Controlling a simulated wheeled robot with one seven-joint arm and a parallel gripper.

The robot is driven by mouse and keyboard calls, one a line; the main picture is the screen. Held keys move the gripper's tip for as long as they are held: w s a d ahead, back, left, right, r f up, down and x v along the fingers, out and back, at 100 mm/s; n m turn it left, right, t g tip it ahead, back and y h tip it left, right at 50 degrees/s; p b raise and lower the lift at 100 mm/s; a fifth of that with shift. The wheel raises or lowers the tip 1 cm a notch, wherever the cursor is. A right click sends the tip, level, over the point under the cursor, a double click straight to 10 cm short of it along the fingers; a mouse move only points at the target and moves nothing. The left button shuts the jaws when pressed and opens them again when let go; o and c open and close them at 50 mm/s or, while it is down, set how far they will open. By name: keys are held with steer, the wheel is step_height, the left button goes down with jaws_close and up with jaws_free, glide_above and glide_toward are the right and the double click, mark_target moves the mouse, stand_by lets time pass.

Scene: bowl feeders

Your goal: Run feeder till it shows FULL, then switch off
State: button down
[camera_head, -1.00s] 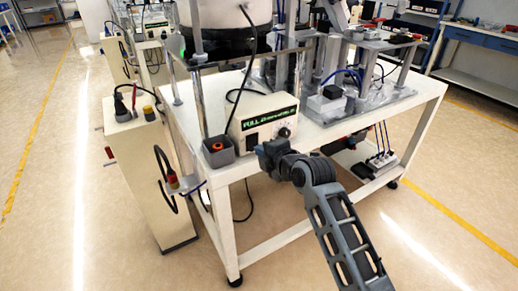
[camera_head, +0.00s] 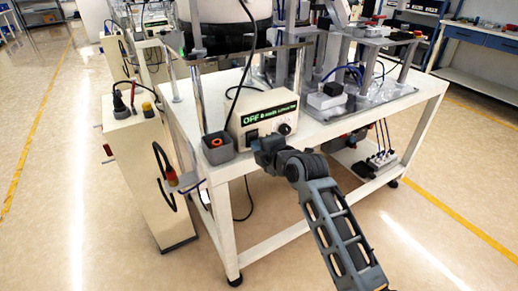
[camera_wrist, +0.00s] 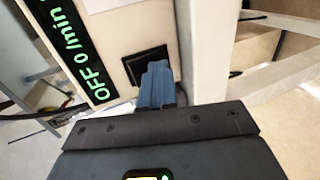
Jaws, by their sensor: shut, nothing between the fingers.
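The white feeder controller box (camera_head: 266,121) sits at the table's front edge. Its green display (camera_head: 268,113) begins with OFF, and the wrist view shows "OFF 0/min" on the display (camera_wrist: 72,45). A black switch (camera_wrist: 140,62) is on the panel in the wrist view. My gripper (camera_wrist: 157,75) is shut and empty, with its blue-grey fingertips at the switch and covering part of it. Contact cannot be told for sure. In the head view my gripper (camera_head: 256,146) is just in front of the box's lower left. The feeder bowl (camera_head: 224,30) stands behind, cut by the frame's top.
A grey holder with an orange-red button (camera_head: 218,145) stands left of the controller. A black cable (camera_head: 240,85) runs above the box. A metal post (camera_head: 202,100) rises at the left. A white cabinet (camera_head: 150,180) stands left of the table (camera_head: 350,122).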

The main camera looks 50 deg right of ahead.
steer(key=shift+r, duration=0.1)
steer(key=shift+w+r+p, duration=0.15)
steer(key=shift+r+p, duration=0.4)
steer(key=shift+r, duration=0.35)
steer(key=shift+r, duration=0.1)
